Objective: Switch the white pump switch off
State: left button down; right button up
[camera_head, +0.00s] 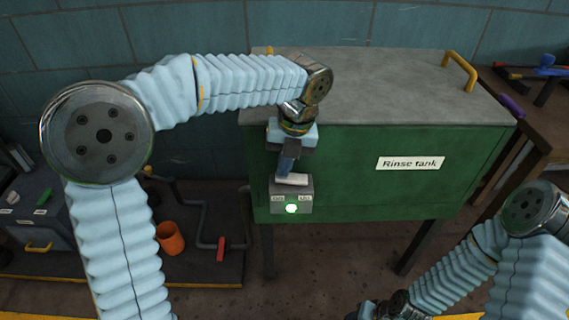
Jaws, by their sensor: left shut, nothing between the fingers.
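The white pump switch (293,179) is a small white rocker or lever on top of a grey box (278,203) on the front of the green rinse tank. A green light (292,209) glows on the box, between two small labels too small to read. My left gripper (286,166) is shut and empty, pointing down right at the switch. Its fingertips look to touch the switch or hover just over it; I cannot tell which. My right gripper (372,311) is at the bottom edge, mostly cut off, and its jaws cannot be made out.
The green tank (400,150) has a grey lid (400,85) with a yellow handle (460,69) and a "Rinse tank" label. Pipes with a red valve handle (221,248) and an orange cup (170,238) are at lower left. A wooden bench (520,115) stands right.

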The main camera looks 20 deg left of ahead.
pick_arm(q)
jog(key=shift+a+f+h+b, duration=0.2)
jog(key=shift+f+h+b, duration=0.1)
jog(key=shift+s, duration=0.1)
jog(key=shift+d+r+p, duration=0.2)
jog(key=shift+d+p, duration=0.3)
jog(key=shift+p, duration=0.1)
jog(key=shift+w+d, duration=0.25)
jog(key=shift+d, duration=0.05)
